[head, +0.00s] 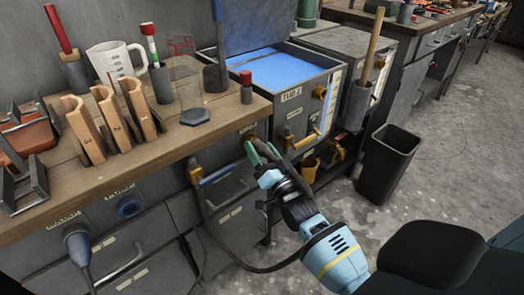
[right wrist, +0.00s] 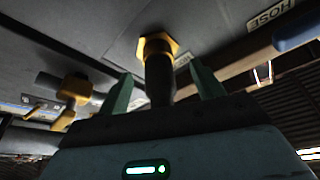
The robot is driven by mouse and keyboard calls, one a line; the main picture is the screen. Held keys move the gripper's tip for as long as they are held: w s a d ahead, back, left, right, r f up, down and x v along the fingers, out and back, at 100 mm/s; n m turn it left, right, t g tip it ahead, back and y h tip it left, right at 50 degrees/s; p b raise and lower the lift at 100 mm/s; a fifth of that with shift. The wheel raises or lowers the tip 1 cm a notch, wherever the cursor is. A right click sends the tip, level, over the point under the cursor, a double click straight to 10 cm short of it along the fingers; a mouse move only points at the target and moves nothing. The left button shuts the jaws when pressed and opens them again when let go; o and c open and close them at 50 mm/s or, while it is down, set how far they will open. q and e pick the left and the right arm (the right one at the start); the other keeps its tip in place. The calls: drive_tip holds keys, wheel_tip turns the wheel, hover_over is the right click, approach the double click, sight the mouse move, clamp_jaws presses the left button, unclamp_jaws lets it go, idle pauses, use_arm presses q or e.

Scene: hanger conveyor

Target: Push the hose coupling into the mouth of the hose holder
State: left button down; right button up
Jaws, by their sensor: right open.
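The yellow hose holder (right wrist: 157,46) sticks out of the grey bench front in the right wrist view, and it shows small in the head view (head: 249,137). A dark cylinder, apparently the hose coupling (right wrist: 159,82), lies in line with it, its far end at the holder's mouth. How deep it sits in the mouth cannot be seen. My right gripper (right wrist: 165,92) is open, with one green finger on each side of the coupling and a gap on both sides. In the head view my right gripper (head: 259,154) is close to the bench front. My left gripper is not in view.
A dark hose (head: 235,261) hangs in a loop below the bench front. A tank (head: 303,97) with blue liquid and yellow valves stands to the right. A black bin (head: 389,163) stands on the floor.

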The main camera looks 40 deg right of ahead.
drive_tip(key=shift+s+f, duration=0.1)
drive_tip(key=shift+s, duration=0.05)
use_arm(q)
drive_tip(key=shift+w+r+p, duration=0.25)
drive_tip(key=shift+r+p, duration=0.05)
use_arm(e)
drive_tip(key=v, duration=0.7)
drive_tip(key=shift+s, duration=0.25)
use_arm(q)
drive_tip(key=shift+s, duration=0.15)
use_arm(e)
drive_tip(key=shift+f, duration=0.1)
